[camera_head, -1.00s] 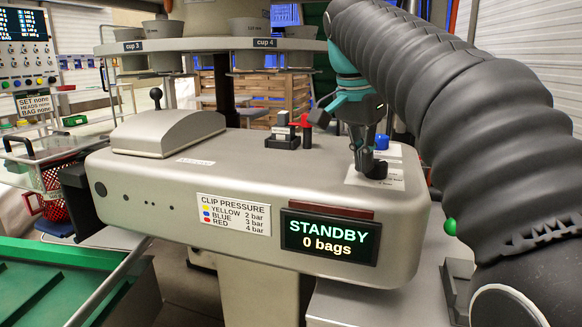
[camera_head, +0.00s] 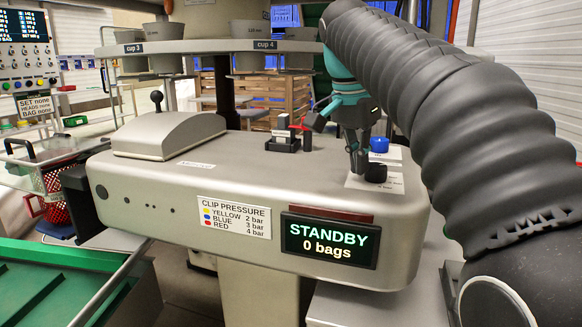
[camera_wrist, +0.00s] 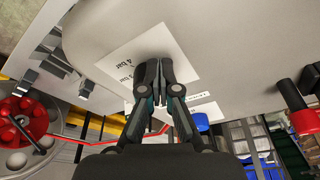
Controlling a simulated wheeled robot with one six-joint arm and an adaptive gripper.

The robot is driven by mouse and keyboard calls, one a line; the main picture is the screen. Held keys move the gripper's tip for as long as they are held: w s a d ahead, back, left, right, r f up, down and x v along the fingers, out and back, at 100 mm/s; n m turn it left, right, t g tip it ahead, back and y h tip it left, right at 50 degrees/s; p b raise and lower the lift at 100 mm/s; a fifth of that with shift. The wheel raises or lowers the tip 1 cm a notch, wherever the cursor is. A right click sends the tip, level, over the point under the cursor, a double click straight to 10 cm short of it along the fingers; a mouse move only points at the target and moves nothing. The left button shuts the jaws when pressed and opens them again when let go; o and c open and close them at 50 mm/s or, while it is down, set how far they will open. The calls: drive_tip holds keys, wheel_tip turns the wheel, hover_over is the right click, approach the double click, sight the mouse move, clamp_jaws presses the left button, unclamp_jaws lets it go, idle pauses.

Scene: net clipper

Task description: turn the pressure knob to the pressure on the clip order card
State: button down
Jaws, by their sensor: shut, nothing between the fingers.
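The black pressure knob (camera_head: 376,173) stands on a white scale plate (camera_head: 395,185) at the right end of the grey clipper's top. My gripper (camera_head: 358,173) is shut and empty, pointing down just left of the knob; I cannot tell whether they touch. In the wrist view the fingertips (camera_wrist: 160,65) lie over the scale plate (camera_wrist: 125,70), where "4 bar" and "3 bar" are readable; the knob's pointer direction is not clear. A clip pressure card (camera_head: 233,216) on the clipper's front lists yellow 2 bar, blue 3 bar, red 4 bar.
A blue button (camera_head: 379,145) stands just behind the knob. A red part (camera_head: 300,127) and small black block (camera_head: 283,142) are on the clipper's top. The display (camera_head: 330,240) reads STANDBY, 0 bags. A grey rack with cups (camera_head: 250,45) hangs over the back.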

drive_tip(key=shift+a, duration=0.15)
drive_tip(key=shift+s+a, duration=0.1)
drive_tip(key=shift+a, duration=0.1)
drive_tip(key=shift+w+d+v, duration=0.15)
drive_tip(key=shift+v, duration=0.8)
drive_tip(key=shift+w+d+v, duration=0.15)
drive_tip(key=shift+d+v, duration=0.05)
drive_tip(key=shift+v, duration=0.8)
drive_tip(key=shift+w+d+v, duration=0.15)
drive_tip(key=shift+v, duration=0.8)
drive_tip(key=shift+r, duration=0.2)
